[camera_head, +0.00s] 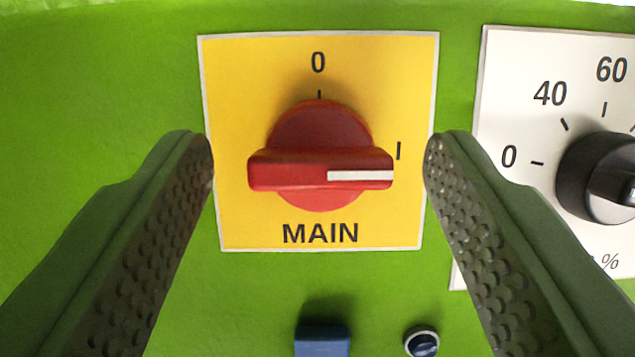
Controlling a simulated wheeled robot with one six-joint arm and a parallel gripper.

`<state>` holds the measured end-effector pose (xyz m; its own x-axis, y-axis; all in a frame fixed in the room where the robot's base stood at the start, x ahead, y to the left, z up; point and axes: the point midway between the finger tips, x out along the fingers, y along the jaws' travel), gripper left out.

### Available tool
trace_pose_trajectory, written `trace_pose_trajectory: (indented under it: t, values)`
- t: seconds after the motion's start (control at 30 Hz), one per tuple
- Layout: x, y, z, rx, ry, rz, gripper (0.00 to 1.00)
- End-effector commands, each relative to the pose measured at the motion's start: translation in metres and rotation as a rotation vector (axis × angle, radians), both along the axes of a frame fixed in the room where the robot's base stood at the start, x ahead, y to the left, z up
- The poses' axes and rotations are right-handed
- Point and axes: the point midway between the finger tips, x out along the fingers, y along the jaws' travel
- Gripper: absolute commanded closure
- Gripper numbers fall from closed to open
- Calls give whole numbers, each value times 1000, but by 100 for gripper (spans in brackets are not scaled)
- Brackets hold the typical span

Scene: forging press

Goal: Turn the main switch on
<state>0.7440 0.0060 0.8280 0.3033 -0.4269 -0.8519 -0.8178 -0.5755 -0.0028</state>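The main switch (290,172) is a red rotary knob on a yellow plate (250,220) marked "0" at the top, "I" at the right and "MAIN" below. Its handle lies horizontal, and the white stripe on it points right, toward the "I" mark. My gripper (319,158) is open, with one green finger with a dimpled pad on each side of the knob. Clear gaps show between both fingers and the handle in the picture. How far the fingertips are from the panel in depth I cannot tell.
The panel (100,80) is green. A black dial (600,180) on a white scale plate (515,65) with a percent sign is to the right, behind the right finger.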

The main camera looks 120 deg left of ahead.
Motion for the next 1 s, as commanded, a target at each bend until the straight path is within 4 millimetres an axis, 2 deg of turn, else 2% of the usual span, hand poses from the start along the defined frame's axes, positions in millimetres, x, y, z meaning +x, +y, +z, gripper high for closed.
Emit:
trace_pose_trajectory:
  t: [0.2, 0.37, 1.0]
  values:
    - [-1, 1, 2, 0, 0, 0, 40]
    - [-5, 9, 17, 1, -3, 2, 40]
    - [-43, 62, 121, 0, -2, 2, 40]
